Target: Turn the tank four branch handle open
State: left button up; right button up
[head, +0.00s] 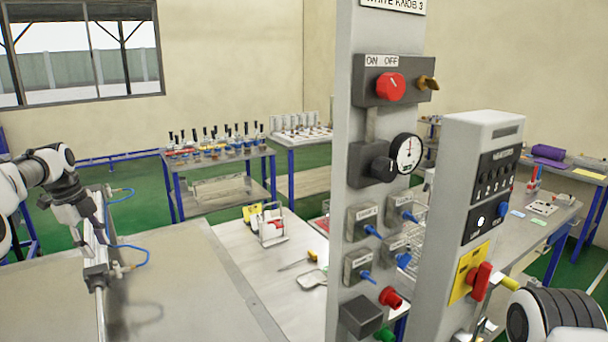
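A grey upright panel (348,120) stands in the middle of the head view. Its lower part carries several small grey labelled valve boxes with blue handles: upper left (372,231), upper right (411,217), lower left (367,277) and lower right (403,260). The labels are too small to read, so I cannot tell which is tank four. My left gripper (84,238) is at the far left, well away from the panel, by a metal rail with blue hoses. Its fingers are too small and dark to tell open from shut. My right gripper is not seen.
The panel also carries a red ON/OFF knob (390,87), a gauge (407,153) and a red fitting (390,298). A second grey panel (460,200) with a red rotary switch (479,281) stands close on its right. Benches lie behind.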

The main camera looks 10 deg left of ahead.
aim_at(404, 260)
jog(key=k+l, duration=0.85)
jog(key=l, duration=0.25)
